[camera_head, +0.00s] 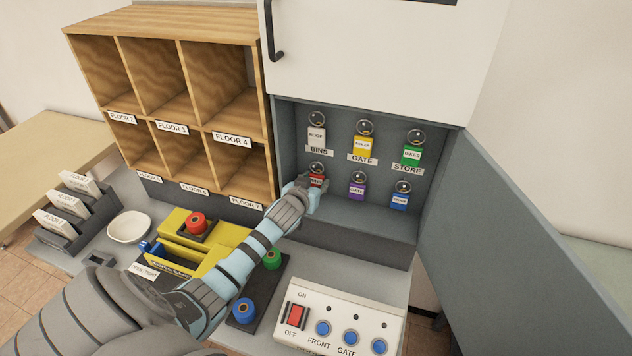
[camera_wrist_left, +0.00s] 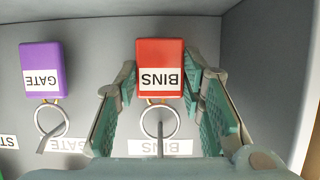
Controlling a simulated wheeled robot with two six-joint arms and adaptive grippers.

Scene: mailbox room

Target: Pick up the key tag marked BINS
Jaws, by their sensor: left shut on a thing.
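The red key tag marked BINS (camera_wrist_left: 160,67) shows in the wrist view with its print upside down. Its metal ring (camera_wrist_left: 160,122) is at a peg on the cabinet's back wall. My left gripper (camera_wrist_left: 160,78) has a finger at each side of the tag and is shut on it. In the head view the red tag (camera_head: 317,181) is in the lower row at left, partly hidden by my left gripper (camera_head: 312,190). My right gripper is not in view.
A purple GATE tag (camera_head: 357,191) and a blue tag (camera_head: 400,201) hang to the right. White (camera_head: 317,135), yellow (camera_head: 363,146) and green (camera_head: 411,155) tags hang above. The open cabinet door (camera_head: 530,230) stands at right. A switch panel (camera_head: 340,318) is in front.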

